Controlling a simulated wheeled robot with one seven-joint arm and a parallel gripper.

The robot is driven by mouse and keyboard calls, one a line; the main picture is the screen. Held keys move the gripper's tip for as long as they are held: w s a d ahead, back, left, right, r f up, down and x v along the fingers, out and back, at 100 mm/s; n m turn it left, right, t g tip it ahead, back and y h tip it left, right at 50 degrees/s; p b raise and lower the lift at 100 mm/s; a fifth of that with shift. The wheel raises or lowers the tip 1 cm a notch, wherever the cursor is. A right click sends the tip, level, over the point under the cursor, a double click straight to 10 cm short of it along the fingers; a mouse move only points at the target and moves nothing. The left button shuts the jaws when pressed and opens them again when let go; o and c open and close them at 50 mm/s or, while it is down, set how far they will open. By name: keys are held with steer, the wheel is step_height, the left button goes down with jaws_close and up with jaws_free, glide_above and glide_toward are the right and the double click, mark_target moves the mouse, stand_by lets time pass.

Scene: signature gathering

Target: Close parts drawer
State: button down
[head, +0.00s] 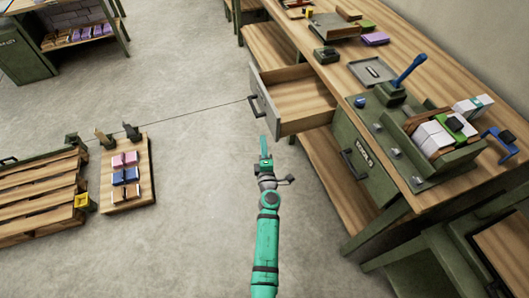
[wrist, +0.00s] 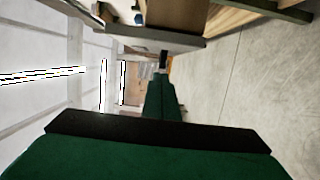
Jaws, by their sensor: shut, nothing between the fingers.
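The parts drawer (head: 297,118) is pulled out from the green workbench, with a bare wooden inside and a dark handle (head: 257,107) on its grey-green front. My green arm reaches up from the bottom of the head view. My gripper (head: 263,147) is shut and empty, just below the drawer's near front corner in the picture. I cannot tell whether it touches the drawer. In the wrist view my gripper (wrist: 162,68) points towards a grey-green panel (wrist: 165,40) that looks like part of the drawer; its tips are small and partly unclear.
The workbench top (head: 335,75) carries boxes, a blue-handled lever (head: 408,72) and a crate of cartons (head: 440,135). A closed green cabinet (head: 362,155) sits below it. A pallet (head: 40,195) and a board with coloured packs (head: 125,175) lie at left. Floor left of the drawer is clear except a thin dark line.

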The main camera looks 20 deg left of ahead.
steer(key=shift+w+d, duration=1.5)
steer(key=shift+w, duration=0.05)
steer(key=shift+w, duration=0.1)
